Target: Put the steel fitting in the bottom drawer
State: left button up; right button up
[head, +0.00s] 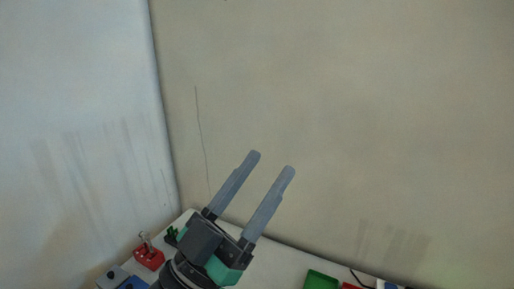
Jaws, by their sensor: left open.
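My left gripper (272,163) is in the lower middle of the head view, raised in front of the back wall. Its two long grey fingers point up and to the right, apart, with nothing between them. The steel fitting cannot be made out in this view. The bottom drawer is not visible either. My right gripper is out of view.
A white table (285,262) shows along the bottom edge. A red block with a metal part (149,255) stands at its left, near blue and grey items (118,279). A green tray (321,280) lies right of my arm. Walls stand behind and left.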

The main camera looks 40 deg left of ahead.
pick_arm(q)
jog(key=s+d+r+t+h, duration=0.1)
jog(key=s+d+r+t, duration=0.1)
jog(key=r, duration=0.7)
jog(key=shift+s+d+n, duration=0.4)
jog(key=shift+s+d, duration=0.05)
jog(key=shift+s, duration=0.55)
jog(key=shift+o, duration=0.5)
